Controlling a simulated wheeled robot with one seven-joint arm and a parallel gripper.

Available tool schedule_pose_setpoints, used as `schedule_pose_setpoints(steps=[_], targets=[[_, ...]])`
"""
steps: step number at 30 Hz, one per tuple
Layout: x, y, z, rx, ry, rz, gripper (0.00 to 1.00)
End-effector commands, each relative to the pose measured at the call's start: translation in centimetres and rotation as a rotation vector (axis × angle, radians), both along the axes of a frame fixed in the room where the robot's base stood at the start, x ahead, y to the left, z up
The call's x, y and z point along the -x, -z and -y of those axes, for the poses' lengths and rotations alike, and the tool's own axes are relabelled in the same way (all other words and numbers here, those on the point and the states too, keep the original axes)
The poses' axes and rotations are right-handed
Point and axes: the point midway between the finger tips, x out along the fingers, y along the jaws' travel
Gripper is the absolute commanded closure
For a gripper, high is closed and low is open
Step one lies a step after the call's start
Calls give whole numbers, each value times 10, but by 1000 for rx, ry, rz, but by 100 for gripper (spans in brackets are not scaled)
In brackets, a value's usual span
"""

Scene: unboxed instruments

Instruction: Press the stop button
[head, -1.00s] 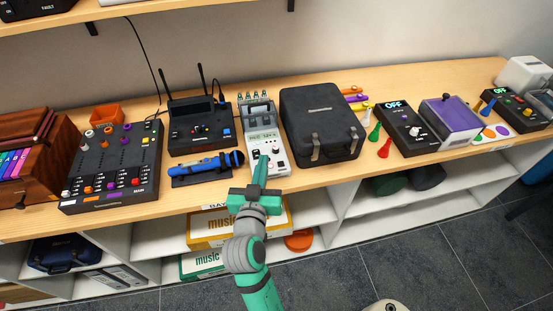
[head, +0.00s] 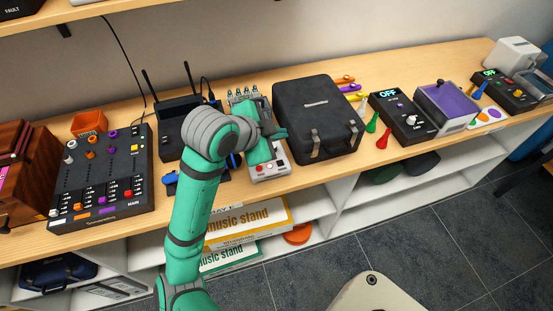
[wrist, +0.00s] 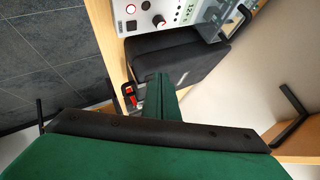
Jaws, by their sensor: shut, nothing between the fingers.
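A pale grey instrument (head: 271,174) stands on the shelf, left of the black case. My arm and gripper cover much of its middle in the head view. The wrist view shows part of its panel (wrist: 172,12) at the top, with a white round button (wrist: 130,8), a black knob (wrist: 159,20), a dark square and a 12.4 readout. Small red spots show on its front end in the head view. I cannot read which control is the stop button. My gripper (wrist: 162,76) is shut and empty; in the wrist view its tips lie in front of the black case, beside the panel.
The black case (head: 315,105) stands close on the right. A black receiver with antennas (head: 172,130) and a mixer (head: 100,175) stand to the left. An amplifier box (head: 402,118) and a purple-topped box (head: 445,105) stand further right. A wall closes the back.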

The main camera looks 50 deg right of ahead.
Motion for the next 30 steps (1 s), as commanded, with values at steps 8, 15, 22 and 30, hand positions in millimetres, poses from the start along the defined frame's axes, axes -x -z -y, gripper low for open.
schedule_pose_setpoints(steps=[8,15,22,30], targets=[[1,1,-3,-42,25,21,100],[1,2,-3,-40,24,19,100],[2,18,-3,-38,23,16,100],[1,52,-5,-38,19,16,100]])
